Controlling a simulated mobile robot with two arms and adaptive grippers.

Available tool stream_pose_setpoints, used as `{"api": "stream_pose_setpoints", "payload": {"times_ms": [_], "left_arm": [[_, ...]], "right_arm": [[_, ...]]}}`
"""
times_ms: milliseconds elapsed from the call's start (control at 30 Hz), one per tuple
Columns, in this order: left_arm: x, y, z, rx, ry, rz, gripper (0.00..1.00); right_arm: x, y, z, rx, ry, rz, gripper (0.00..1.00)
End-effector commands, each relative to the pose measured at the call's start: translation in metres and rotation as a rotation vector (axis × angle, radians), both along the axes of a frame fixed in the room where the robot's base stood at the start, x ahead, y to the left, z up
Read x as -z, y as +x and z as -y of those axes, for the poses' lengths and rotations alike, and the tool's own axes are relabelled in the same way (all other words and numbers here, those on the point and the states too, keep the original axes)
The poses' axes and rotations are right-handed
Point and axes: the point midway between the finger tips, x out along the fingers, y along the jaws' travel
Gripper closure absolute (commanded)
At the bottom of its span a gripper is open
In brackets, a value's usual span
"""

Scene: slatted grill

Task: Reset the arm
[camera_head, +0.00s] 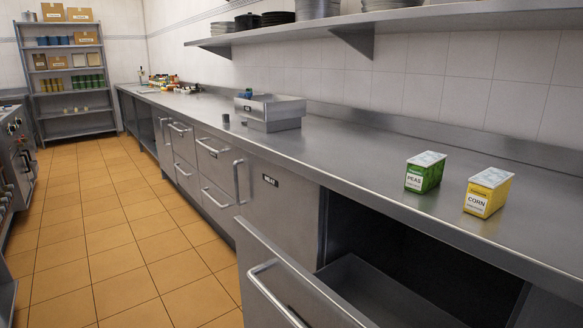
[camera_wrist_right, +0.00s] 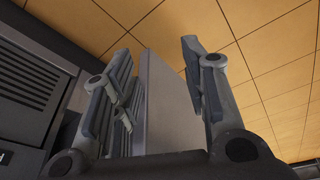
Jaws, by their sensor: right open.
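My right gripper (camera_wrist_right: 159,58) shows in the right wrist view with its two fingers spread apart. A flat grey panel (camera_wrist_right: 165,105) shows between the fingers. I cannot tell whether it lies between them or beyond them, and no finger clearly touches it. Orange floor tiles show behind the fingers. Neither gripper shows in the head view, and my left gripper is in no view.
A drawer (camera_head: 290,270) stands pulled out at the lower middle of the head view. A green PEAS box (camera_head: 425,172) and a yellow CORN box (camera_head: 488,192) stand on the steel counter (camera_head: 330,150). A metal container (camera_head: 270,108) stands farther back. The tiled aisle (camera_head: 110,220) is clear.

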Motion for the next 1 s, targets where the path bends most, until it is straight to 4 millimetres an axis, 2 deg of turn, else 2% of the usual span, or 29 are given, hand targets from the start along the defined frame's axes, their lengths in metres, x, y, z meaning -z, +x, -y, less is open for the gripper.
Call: {"api": "stream_pose_setpoints", "payload": {"times_ms": [267, 433, 700, 900, 1000], "left_arm": [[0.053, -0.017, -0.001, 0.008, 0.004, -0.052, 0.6], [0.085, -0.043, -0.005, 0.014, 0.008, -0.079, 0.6], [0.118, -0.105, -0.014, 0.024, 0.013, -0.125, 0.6], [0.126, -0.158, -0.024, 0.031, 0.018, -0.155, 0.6], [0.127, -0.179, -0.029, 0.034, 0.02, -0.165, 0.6]], "right_arm": [[0.053, -0.017, 0.001, -0.008, -0.004, -0.052, 0.59], [0.085, -0.043, 0.004, -0.014, -0.007, -0.08, 0.59], [0.118, -0.105, 0.014, -0.025, -0.013, -0.126, 0.59], [0.126, -0.158, 0.024, -0.031, -0.018, -0.156, 0.59], [0.127, -0.179, 0.028, -0.034, -0.02, -0.165, 0.59]]}}
